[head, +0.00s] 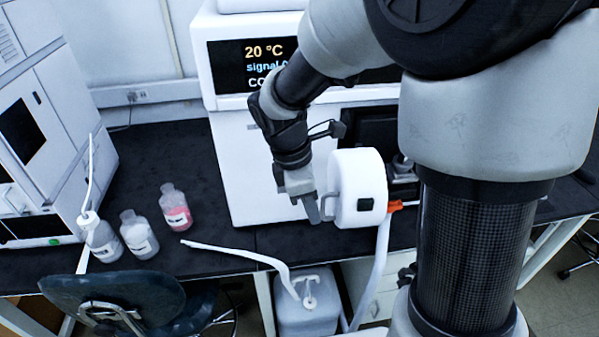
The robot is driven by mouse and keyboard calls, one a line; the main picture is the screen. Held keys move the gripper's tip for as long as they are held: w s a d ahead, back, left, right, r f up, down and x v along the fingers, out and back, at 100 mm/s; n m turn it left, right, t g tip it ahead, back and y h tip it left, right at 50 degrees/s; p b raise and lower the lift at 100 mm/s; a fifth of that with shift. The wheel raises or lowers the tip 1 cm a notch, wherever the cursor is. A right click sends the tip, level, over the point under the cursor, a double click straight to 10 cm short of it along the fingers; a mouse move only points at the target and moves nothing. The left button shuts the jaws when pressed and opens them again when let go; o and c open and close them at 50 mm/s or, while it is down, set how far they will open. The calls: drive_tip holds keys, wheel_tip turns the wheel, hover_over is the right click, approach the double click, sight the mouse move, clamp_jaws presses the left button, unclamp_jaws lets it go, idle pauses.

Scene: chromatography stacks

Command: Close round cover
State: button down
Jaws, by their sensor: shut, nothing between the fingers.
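The round cover (361,188) is a thick white disc with a small dark square on its face and a grey handle at its left. It stands out from the front of the white instrument (250,160), at an angle to it, beside a dark recess (371,133). My gripper (316,218) points down just left of the cover, close to its handle. Its fingers look shut and hold nothing. Whether they touch the handle cannot be told. My arm hides part of the instrument's display.
Several bottles, one with pink contents (175,207), stand on the black bench (190,150) at left. A white tube (235,251) hangs over the bench edge to a jug (307,310) below. A chair (130,300) stands in front. An orange part (396,206) sits right of the cover.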

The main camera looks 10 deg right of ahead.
drive_tip(key=d, duration=0.2)
drive_tip(key=d+f, duration=0.1)
drive_tip(key=d, duration=0.1)
drive_tip(key=shift+s+d+p, duration=0.1)
drive_tip(key=shift+d+p, duration=0.1)
drive_tip(key=shift+p, duration=0.1)
idle(0.3)
